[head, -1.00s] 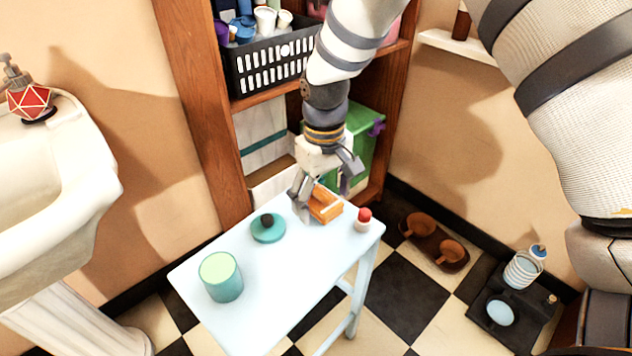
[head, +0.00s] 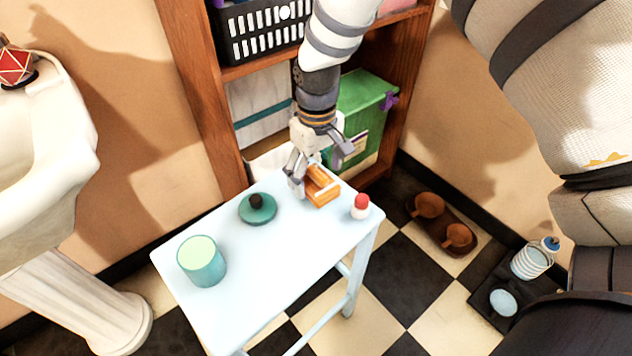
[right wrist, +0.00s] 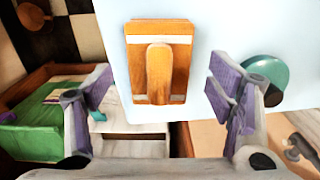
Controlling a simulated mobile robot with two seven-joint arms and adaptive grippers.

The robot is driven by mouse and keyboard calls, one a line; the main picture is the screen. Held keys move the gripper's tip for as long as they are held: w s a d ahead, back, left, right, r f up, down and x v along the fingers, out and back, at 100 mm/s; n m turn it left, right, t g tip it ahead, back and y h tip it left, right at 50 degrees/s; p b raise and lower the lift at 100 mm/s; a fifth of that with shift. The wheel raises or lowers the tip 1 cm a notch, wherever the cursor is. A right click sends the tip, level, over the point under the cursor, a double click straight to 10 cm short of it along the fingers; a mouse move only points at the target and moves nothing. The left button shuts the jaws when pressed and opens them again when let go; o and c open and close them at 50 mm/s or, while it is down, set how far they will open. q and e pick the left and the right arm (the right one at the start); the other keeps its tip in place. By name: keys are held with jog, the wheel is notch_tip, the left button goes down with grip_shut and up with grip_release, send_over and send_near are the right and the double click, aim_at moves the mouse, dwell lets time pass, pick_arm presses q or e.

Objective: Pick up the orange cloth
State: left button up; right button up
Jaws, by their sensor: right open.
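The orange cloth (head: 322,187) is a folded orange piece with pale stripes, lying near the back right end of the white table. In the right wrist view the cloth (right wrist: 160,60) lies ahead of the hand, between the lines of the two fingers, with a raised rounded strip down its middle. My right gripper (head: 319,170) is open above the cloth. In the wrist view its fingers (right wrist: 160,92) are spread wide with nothing between them. My left gripper does not show.
On the table (head: 285,265) stand a teal cup (head: 203,264), a teal lid with a dark knob (head: 257,210) and a small red-capped bottle (head: 361,207). A wooden shelf (head: 190,90) with a black basket (head: 262,37) and a green box (head: 360,115) stands behind. A sink (head: 75,150) is at left.

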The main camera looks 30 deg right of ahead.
jog(key=shift+f, duration=0.85)
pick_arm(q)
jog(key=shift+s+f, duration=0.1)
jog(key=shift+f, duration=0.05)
pick_arm(e)
jog(key=c, duration=1)
jog(key=shift+c, duration=0.2)
notch_tip(320, 180, up, 4)
jog(key=shift+w+f, duration=0.15)
pick_arm(q)
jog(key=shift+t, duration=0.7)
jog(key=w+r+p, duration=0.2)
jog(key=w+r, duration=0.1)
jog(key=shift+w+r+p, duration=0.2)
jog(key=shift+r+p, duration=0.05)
jog(key=shift+p, duration=0.1)
pick_arm(e)
jog(key=s+a+r, duration=0.7)
jog(key=a+r, duration=0.2)
jog(key=a, duration=0.3)
jog(key=shift+r, duration=0.2)
jog(key=shift+o, duration=0.4)
